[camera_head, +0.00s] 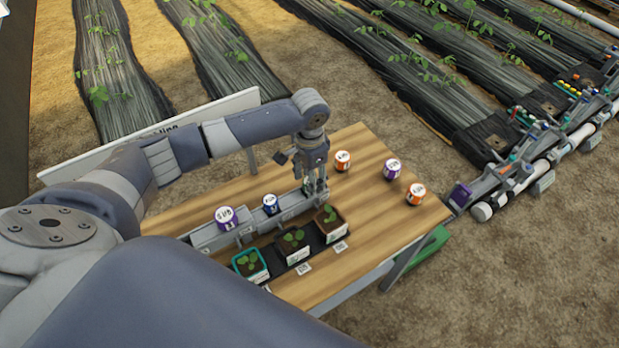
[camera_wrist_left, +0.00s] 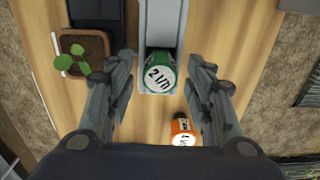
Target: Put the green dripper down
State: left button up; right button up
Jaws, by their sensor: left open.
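The green dripper (camera_wrist_left: 159,78), with black writing on its white face, sits at the end of a grey channel (camera_wrist_left: 180,28) in the wrist view. My left gripper (camera_wrist_left: 160,85) is open, with one finger on each side of the dripper and visible gaps between. In the head view my left gripper (camera_head: 315,194) points down over the right end of the grey channel (camera_head: 238,234) and mostly hides the green dripper. My right gripper is not in view.
A purple dripper (camera_head: 226,217) and a blue one (camera_head: 270,203) sit along the channel. Orange (camera_head: 342,160), purple (camera_head: 392,169) and orange (camera_head: 415,194) drippers stand on the wooden table (camera_head: 375,215). Potted seedlings (camera_head: 330,221) line the front.

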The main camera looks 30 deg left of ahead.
pick_arm(q)
notch_tip(320, 180, up, 12)
jog(key=b, duration=0.1)
jog(key=shift+b, duration=0.35)
